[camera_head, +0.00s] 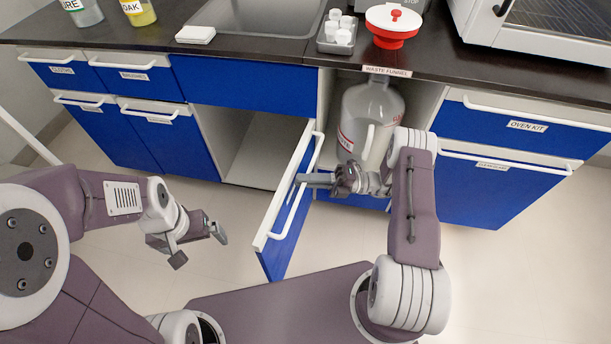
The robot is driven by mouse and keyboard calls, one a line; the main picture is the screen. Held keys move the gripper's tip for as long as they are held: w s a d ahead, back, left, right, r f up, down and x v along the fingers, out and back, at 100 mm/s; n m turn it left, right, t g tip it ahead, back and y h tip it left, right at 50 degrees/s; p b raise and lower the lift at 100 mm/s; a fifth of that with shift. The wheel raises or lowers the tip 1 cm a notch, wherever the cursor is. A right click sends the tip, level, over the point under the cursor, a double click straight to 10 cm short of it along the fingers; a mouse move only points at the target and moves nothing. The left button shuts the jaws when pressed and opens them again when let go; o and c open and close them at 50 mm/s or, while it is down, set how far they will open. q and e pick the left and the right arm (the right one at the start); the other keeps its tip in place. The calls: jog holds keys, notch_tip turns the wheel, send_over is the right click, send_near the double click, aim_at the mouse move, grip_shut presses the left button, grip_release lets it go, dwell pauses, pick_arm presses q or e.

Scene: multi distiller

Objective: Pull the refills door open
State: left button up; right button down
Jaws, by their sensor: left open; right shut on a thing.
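A blue cabinet door (287,238) with white edges stands swung out from the counter front, with an open cabinet space (262,150) behind it to the left. No readable label shows on it.
A large clear jug (372,110) stands in the open bay under the "waste funnel" label (387,71). Shut blue fronts lie left and at the oven kit drawer (525,127). A red and white funnel (393,27) and white caps (338,30) sit on the counter. Floor is clear.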

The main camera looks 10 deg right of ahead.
jog(key=shift+d, duration=0.15)
dwell(0.3)
jog(key=c, duration=1.5)
grip_release()
jog(key=v, duration=0.9)
